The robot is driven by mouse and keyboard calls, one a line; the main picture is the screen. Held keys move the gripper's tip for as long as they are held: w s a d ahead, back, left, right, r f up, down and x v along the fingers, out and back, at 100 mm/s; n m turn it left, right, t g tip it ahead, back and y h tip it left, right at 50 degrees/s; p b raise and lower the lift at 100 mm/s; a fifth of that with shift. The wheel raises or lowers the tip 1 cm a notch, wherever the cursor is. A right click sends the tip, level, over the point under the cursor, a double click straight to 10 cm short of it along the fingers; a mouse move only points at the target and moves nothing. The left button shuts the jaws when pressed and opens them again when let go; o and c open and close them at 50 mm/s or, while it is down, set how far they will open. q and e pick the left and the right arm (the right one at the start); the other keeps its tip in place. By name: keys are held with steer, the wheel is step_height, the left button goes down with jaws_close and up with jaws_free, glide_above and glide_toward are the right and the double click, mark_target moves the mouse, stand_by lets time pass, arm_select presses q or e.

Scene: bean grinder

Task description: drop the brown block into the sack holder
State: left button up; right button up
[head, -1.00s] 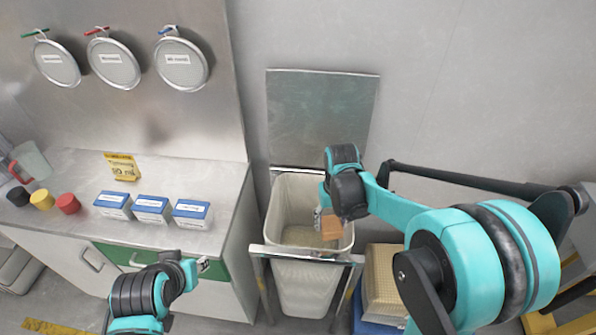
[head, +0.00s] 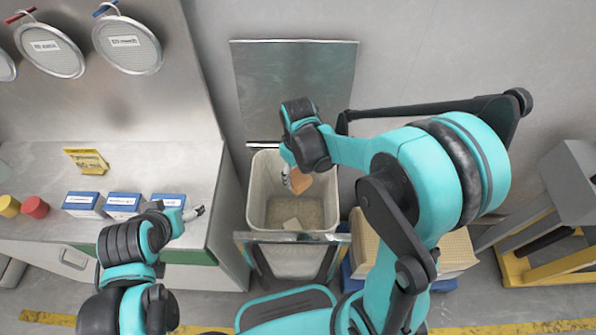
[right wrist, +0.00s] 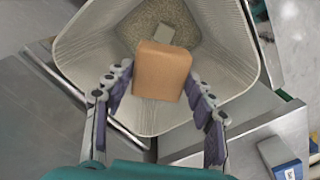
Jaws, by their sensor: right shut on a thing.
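The sack holder (head: 285,238) is a metal frame with an open whitish sack (head: 258,195) in it, in the middle of the head view. My right gripper (head: 291,180) is over the sack's mouth, shut on the brown block (head: 299,182). In the right wrist view the brown block (right wrist: 162,72) sits between the fingers of the right gripper (right wrist: 160,80), with the sack (right wrist: 95,50) open beneath. My left gripper (head: 196,213) is by the counter's front right corner; its jaws are too small to read.
A pale block (head: 291,223) lies on grainy contents in the sack. Blue-and-white boxes (head: 124,205) stand on the metal counter (head: 150,160) at left. A tan crate (head: 455,252) is right of the holder. A grey-and-yellow stand (head: 560,245) is at far right.

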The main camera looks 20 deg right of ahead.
mark_target(298, 177)
step_height(298, 177, down, 2)
steer(key=shift+f+b, duration=0.25)
steer(key=shift+b, duration=0.35)
steer(key=o, duration=1.4)
steer(key=shift+r, duration=0.1)
step_height(298, 177, up, 12)
